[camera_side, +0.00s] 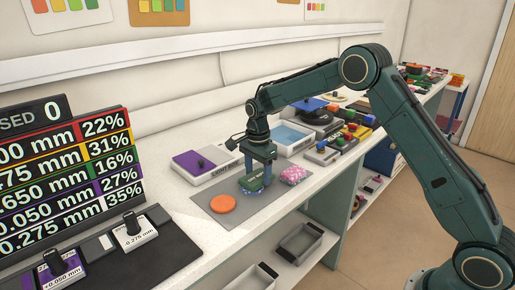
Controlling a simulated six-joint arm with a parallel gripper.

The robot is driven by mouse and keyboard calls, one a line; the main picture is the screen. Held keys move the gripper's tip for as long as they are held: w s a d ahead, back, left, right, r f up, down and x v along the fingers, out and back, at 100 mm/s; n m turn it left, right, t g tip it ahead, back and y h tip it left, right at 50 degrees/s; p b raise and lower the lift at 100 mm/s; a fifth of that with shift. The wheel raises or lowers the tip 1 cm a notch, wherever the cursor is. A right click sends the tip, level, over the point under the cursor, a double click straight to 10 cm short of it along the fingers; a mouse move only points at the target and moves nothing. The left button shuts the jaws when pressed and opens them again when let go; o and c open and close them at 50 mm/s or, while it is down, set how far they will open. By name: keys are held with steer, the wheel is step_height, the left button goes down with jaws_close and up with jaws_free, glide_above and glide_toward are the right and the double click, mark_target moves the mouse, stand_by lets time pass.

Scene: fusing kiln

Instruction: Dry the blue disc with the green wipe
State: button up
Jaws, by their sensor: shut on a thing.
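My gripper (256,178) points down over the grey mat (267,198) and is shut on the green wipe (251,185). The wipe is bunched between the fingers, low over the mat. A bluish edge seems to show beneath it, but I cannot tell whether this is the blue disc or whether they touch. A blue round piece (310,103) also shows farther back, on a dark stand, partly behind my arm. An orange disc (222,203) lies flat on the mat, left of the wipe.
A pink patterned cloth (293,174) lies right of my gripper. A light box with a purple panel (203,163) and a blue-lined tray (291,137) stand behind. Coloured blocks crowd the bench at right. A display board (65,170) stands left. The mat's front is clear.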

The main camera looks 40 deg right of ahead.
mark_target(248, 181)
steer(key=shift+f, duration=0.35)
stand_by(0.3)
steer(key=shift+a, duration=0.1)
steer(key=shift+a, duration=2)
steer(key=shift+d, duration=0.15)
steer(key=shift+d, duration=2)
steer(key=shift+a, duration=0.1)
steer(key=shift+a, duration=2.05)
steer(key=shift+d, duration=0.1)
